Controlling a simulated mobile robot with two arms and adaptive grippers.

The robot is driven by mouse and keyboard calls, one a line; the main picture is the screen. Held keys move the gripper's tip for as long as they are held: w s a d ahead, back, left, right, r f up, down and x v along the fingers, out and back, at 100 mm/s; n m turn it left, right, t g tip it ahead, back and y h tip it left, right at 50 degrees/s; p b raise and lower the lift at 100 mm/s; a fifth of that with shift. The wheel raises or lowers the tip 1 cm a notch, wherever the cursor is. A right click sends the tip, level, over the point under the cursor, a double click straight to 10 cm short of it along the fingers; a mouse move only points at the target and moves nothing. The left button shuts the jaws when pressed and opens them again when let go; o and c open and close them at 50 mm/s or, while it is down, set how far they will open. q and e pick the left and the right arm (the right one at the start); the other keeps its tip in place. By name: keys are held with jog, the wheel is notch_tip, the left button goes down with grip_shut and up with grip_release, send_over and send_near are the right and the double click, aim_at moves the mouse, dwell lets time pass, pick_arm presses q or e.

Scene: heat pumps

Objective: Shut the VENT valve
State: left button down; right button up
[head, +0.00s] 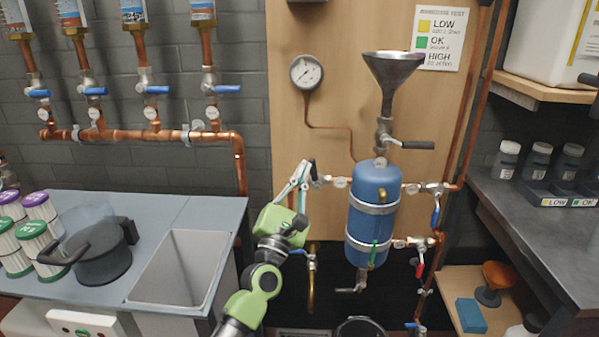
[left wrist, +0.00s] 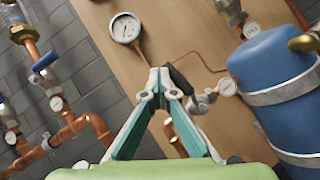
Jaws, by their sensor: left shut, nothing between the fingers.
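My left gripper (head: 305,168) is at the left of the blue tank (head: 374,222), fingers pointing up, tips together and empty. In the left wrist view the closed fingertips (left wrist: 165,78) overlap a dark lever handle (left wrist: 182,82) on a small valve (left wrist: 203,103) with a round white tag. I cannot tell whether they touch it. That valve (head: 318,180) sits on a short pipe left of the tank. No tag can be read, so I cannot tell which valve is VENT. Another grey-handled valve (head: 400,143) is under the funnel (head: 393,70). My right gripper is not in view.
A pressure gauge (head: 306,72) hangs on the wooden panel. Valves with blue (head: 435,214) and red (head: 419,268) handles stand right of the tank. Copper pipework (head: 170,135) with blue-handled valves runs at left. A grey counter with a sink (head: 180,270) stands at lower left.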

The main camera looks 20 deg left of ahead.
pick_arm(q)
jog(key=shift+d, duration=0.25)
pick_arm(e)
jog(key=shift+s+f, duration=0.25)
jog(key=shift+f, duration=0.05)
